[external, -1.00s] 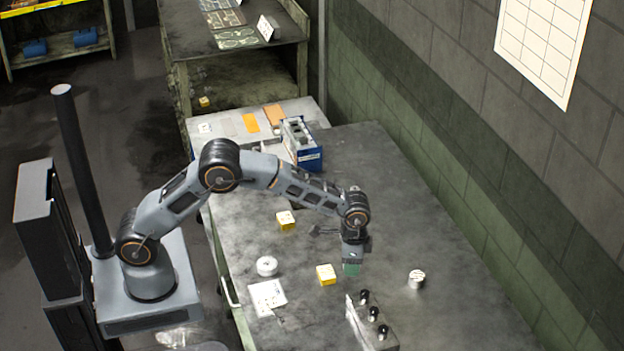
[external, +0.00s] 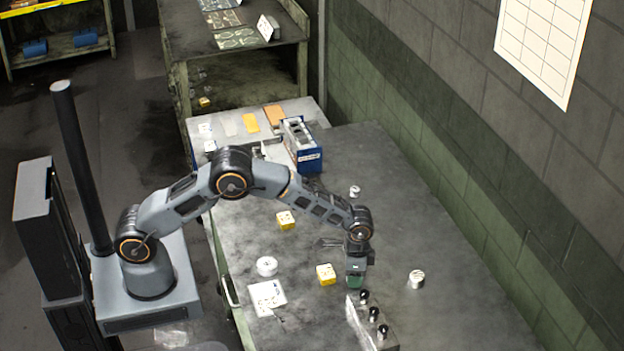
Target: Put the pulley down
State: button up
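My gripper (external: 355,284) points down, low over the grey table (external: 430,210), just behind the block with black knobs (external: 372,326). Something green shows at its tip; I cannot tell whether it is the fingers or a held part. The finger gap is too small to see. I cannot tell for certain which thing is the pulley. A white ring-shaped part (external: 266,266) lies to the left of my gripper. A short silver cylinder (external: 416,279) stands to its right, apart from it. A smaller silver part (external: 354,191) stands farther back, behind my wrist.
A white sheet (external: 267,298) lies near the left edge. A blue box (external: 302,146) stands at the back. The table's right side is mostly clear.

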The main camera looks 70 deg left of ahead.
jog(key=o, duration=0.4)
jog(key=shift+r, duration=0.1)
jog(key=s+a+r+n+b, duration=0.1)
jog(key=s+a+r, duration=0.1)
jog(key=r, duration=0.7)
jog(key=s+a+r, duration=0.2)
jog(key=r, duration=0.6)
jog(key=s+a+r+n+t, duration=0.1)
jog(key=s+a, duration=0.1)
jog(key=s, duration=0.3)
jog(key=s+a+r+t, duration=0.1)
jog(key=s+a+r, duration=0.1)
jog(key=s, duration=0.4)
jog(key=s+a+r+n+t, duration=0.1)
jog(key=s+a, duration=0.3)
jog(key=s, duration=0.2)
jog(key=shift+s+a+r+n, duration=0.1)
jog(key=shift+s+r+n, duration=0.2)
jog(key=shift+r, duration=0.1)
jog(key=shift+o, duration=0.5)
jog(key=s+a+f+n+t, duration=0.1)
jog(key=s+a+f, duration=0.1)
jog(key=s, duration=0.5)
jog(key=shift+f, duration=0.4)
